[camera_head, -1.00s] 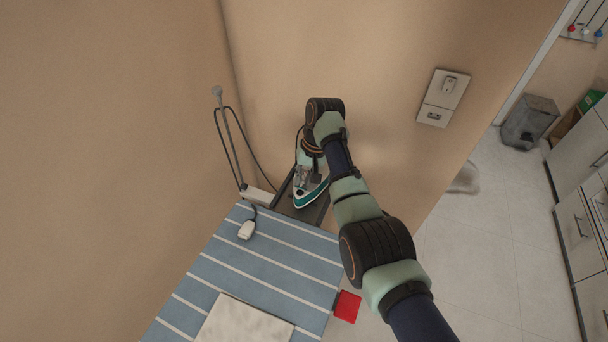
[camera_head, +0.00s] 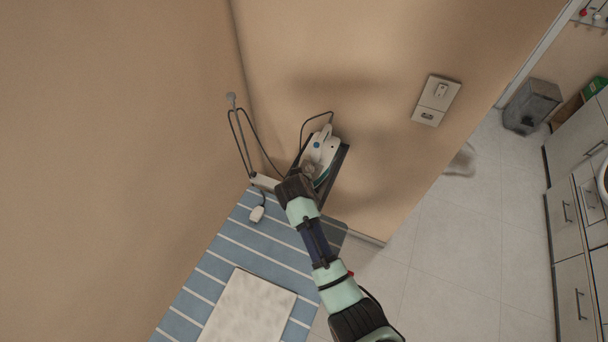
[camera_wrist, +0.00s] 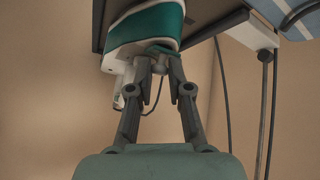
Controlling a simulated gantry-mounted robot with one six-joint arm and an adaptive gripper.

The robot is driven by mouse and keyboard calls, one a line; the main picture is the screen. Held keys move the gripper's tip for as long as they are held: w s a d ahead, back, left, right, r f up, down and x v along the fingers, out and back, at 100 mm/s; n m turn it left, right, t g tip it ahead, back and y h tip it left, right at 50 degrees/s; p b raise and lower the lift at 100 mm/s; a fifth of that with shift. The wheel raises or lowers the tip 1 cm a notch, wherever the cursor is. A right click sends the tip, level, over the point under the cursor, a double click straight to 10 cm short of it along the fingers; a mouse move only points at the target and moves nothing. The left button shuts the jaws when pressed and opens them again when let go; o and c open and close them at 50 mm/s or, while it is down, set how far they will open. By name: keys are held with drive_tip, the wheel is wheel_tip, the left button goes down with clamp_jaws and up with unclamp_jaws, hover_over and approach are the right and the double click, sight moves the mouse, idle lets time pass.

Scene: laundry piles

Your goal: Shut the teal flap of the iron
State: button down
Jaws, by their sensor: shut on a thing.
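The white and teal iron (camera_head: 323,149) rests on the dark stand at the end of the ironing board. My gripper (camera_head: 309,170) reaches it from the board side and partly covers it. In the wrist view the iron's teal and white body (camera_wrist: 148,26) fills the top. A small teal flap (camera_wrist: 163,47) shows at its lower edge. My gripper (camera_wrist: 161,66) also shows there, its fingertips drawn together at this flap and shut on it. The exact contact is partly hidden by the fingertips.
A thin pole with a cord (camera_head: 238,130) stands at the left. Walls close in behind the iron; open floor (camera_head: 450,240) lies to the right.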

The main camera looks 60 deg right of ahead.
drive_tip(key=shift+a+f+h+b, duration=0.3)
drive_tip(key=shift+h+b, duration=0.35)
drive_tip(key=shift+h, duration=0.25)
drive_tip(key=c, duration=1.1)
unclamp_jaws()
drive_tip(key=v, duration=1.2)
drive_tip(key=shift+s+a+f, duration=0.1)
drive_tip(key=shift+f, duration=0.05)
